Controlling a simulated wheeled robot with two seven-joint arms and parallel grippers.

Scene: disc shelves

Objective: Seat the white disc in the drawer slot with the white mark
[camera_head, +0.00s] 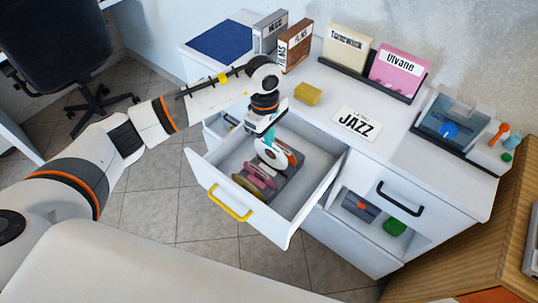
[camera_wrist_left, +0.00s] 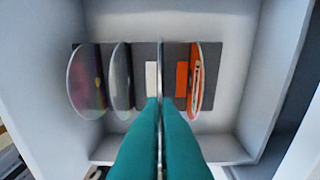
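My left gripper (camera_head: 268,143) points down into the open drawer (camera_head: 312,163). Its teal fingers (camera_wrist_left: 159,125) are shut on the white disc (camera_head: 268,157). In the left wrist view the disc (camera_wrist_left: 160,62) stands edge-on between the fingers. It is over the dark grey slotted rack (camera_wrist_left: 140,54), just right of the white mark (camera_wrist_left: 152,78) and left of an orange mark (camera_wrist_left: 181,78). I cannot tell whether its lower edge touches the rack. My right gripper is not in view.
An orange-and-white disc (camera_wrist_left: 196,78) stands close right of the held disc. A grey disc (camera_wrist_left: 122,78) and a clear, pinkish disc (camera_wrist_left: 86,80) stand to the left. Drawer walls surround the rack. A yellow block (camera_head: 307,94) and JAZZ card (camera_head: 356,124) lie on the cabinet top.

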